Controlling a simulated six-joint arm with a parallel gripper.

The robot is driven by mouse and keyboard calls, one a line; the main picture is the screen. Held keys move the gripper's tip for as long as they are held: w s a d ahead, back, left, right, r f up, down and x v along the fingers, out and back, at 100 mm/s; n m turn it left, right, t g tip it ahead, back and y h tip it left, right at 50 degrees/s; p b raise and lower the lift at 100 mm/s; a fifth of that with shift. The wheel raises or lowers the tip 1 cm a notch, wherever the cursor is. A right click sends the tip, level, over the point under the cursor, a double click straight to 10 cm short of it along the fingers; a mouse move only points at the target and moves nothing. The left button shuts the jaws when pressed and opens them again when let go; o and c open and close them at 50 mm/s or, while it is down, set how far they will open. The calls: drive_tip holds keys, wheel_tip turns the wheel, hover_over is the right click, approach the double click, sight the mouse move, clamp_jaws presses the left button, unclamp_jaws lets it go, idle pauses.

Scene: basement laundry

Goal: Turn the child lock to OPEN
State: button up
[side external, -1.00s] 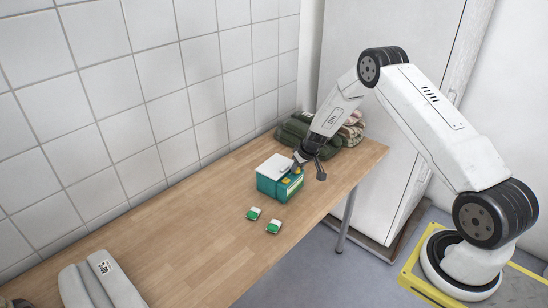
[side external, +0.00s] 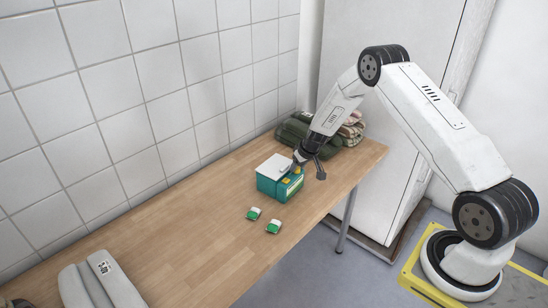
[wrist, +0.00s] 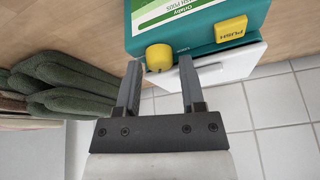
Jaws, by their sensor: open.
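The teal box (side external: 268,187) with a white lid (side external: 275,167) stands on the wooden table; in the wrist view its teal front (wrist: 190,30) is upside down. A round yellow knob (wrist: 158,58) sits on the box, with small lettering beside it that is too small to read. A yellow PUSH button (wrist: 231,29) is to its right in the wrist view. My gripper (side external: 309,169) is at the box's near right side. In the wrist view my gripper (wrist: 160,62) is open, with the knob between its fingertips and small gaps showing on both sides.
Two green-and-white pods (side external: 253,213) (side external: 273,226) lie on the table (side external: 180,230) in front of the box. Folded dark green cloths (side external: 297,128) lie behind it, near the tiled wall. The table between is clear.

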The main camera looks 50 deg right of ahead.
drive_tip(key=v, duration=0.7)
drive_tip(key=shift+r, duration=0.25)
drive_tip(key=shift+o, duration=1.4)
drive_tip(key=shift+w+a+r+n+g, duration=0.1)
drive_tip(key=shift+w+n+g, duration=0.75)
drive_tip(key=shift+n+g, duration=0.35)
drive_tip(key=shift+w+a+r+n+g, duration=0.1)
drive_tip(key=shift+w+n+g, duration=0.85)
drive_tip(key=shift+n, duration=0.45)
drive_tip(key=shift+s, duration=0.1)
drive_tip(key=shift+d+f, duration=0.15)
drive_tip(key=shift+f, duration=1.8)
drive_tip(key=shift+d+f, duration=0.1)
drive_tip(key=shift+f, duration=1.85)
